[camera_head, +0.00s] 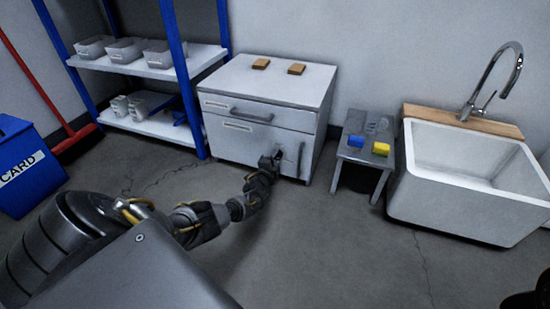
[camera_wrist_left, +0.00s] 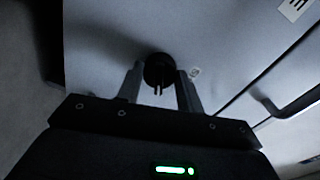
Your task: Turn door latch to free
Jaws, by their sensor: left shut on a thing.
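The door latch (camera_wrist_left: 158,72) is a dark round knob on the pale cabinet door, in the upper middle of the left wrist view. My left gripper (camera_wrist_left: 160,92) has its two fingers on either side of the knob and is shut on it. In the head view my left gripper (camera_head: 277,158) is at the front of the white cabinet (camera_head: 230,150), and it hides most of the latch. The exact angle of the latch is hard to tell. My right gripper is not clearly in view; only a dark part shows at the lower right corner.
The cabinet has a drawer with a bar handle (camera_head: 250,115) above the door, and two brown blocks (camera_head: 260,64) on top. A blue shelf rack (camera_head: 180,75) stands left, a small grey stool (camera_head: 365,158) and a white sink (camera_head: 470,205) right. The floor in front is clear.

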